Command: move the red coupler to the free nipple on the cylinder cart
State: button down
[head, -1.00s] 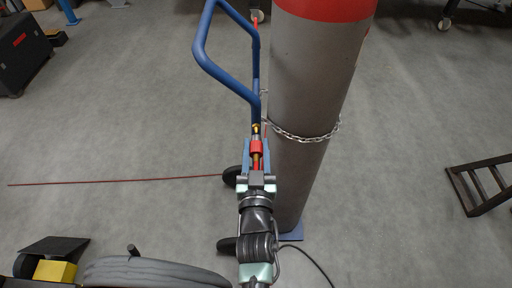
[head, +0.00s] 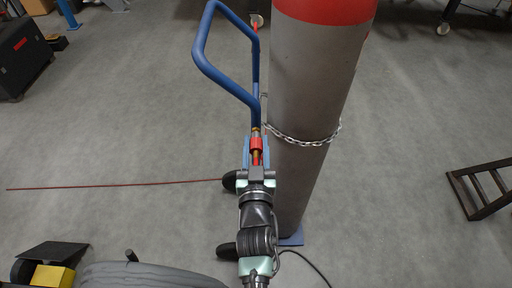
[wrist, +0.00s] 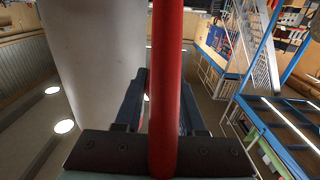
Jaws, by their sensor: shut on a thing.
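The red coupler (head: 256,143) shows in the head view just beyond my gripper (head: 257,167), with brass-coloured parts at both ends. It is upright in the picture, in front of the blue cylinder cart (head: 259,96). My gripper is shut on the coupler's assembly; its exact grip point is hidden. In the wrist view a red hose-like length (wrist: 166,80) runs between the two dark fingers. A small brass fitting, seemingly the nipple (head: 256,130), meets or nearly meets the coupler's far end; I cannot tell if they are joined.
The grey gas cylinder (head: 310,90) with a red top stands close right of my gripper, held by a chain (head: 303,141). A thin red line (head: 115,186) lies on the floor at left. A dark step frame (head: 485,185) stands at right.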

jog(key=shift+w, duration=0.35)
jog(key=shift+r, duration=0.2)
jog(key=c, duration=0.8)
grip_release()
jog(key=shift+c, duration=0.2)
jog(key=o, duration=0.4)
jog(key=shift+w+f, duration=0.15)
jog(key=shift+s, duration=0.25)
jog(key=s+b, duration=0.1)
jog(key=s, duration=1.1)
jog(key=shift+s, duration=0.35)
